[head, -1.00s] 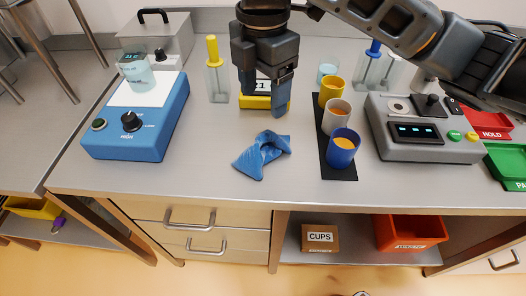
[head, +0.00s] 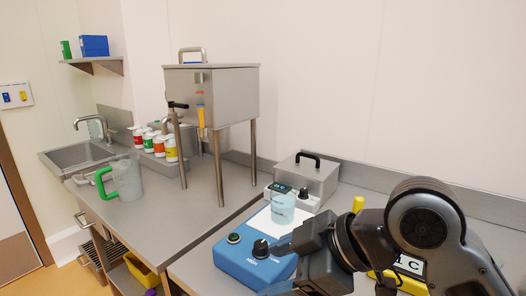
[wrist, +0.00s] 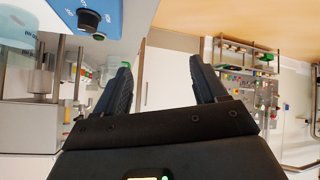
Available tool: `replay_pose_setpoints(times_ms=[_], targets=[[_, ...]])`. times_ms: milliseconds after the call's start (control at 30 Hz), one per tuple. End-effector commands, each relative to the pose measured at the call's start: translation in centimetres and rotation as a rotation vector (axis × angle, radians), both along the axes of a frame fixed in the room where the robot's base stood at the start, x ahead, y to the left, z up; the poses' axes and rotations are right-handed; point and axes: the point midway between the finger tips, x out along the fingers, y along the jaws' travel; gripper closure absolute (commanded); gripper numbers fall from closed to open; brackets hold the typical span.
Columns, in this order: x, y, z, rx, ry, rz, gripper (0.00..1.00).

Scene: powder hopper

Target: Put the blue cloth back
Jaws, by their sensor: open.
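The blue cloth is not in view in either current frame. My gripper (wrist: 160,66) is open, with nothing between its two dark fingers in the wrist view. In the head view my arm reaches in from the lower right. There the gripper's end is beside the blue stirrer base (head: 245,262), in front of its knob side; I cannot tell whether they touch. A beaker (head: 283,207) stands on the white top of that base.
A steel hopper (head: 228,95) stands on legs on the left bench. A green-handled jug (head: 124,178), several coloured-label bottles (head: 158,146) and a sink (head: 75,158) are left of it. A blue box-like thing (head: 94,45) is on the wall shelf. Bare bench lies before the hopper.

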Motion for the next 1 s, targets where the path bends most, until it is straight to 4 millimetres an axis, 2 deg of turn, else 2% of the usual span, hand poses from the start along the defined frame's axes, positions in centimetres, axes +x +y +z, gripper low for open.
replay_pose_setpoints(times_ms=[33,200,400,667,867,1000], targets=[[-0.3,1.4,0.2,0.083,0.0,-0.034,0.29],[-0.3,3.8,1.0,0.332,-0.003,-0.189,0.29],[-0.8,4.3,0.5,0.573,0.018,-0.398,0.29],[-3.2,2.1,-2.7,0.781,0.049,-0.696,0.29],[-7.1,-1.0,-6.6,0.851,0.053,-0.925,0.29],[-10.8,-3.8,-9.3,0.851,0.036,-1.07,0.29]])
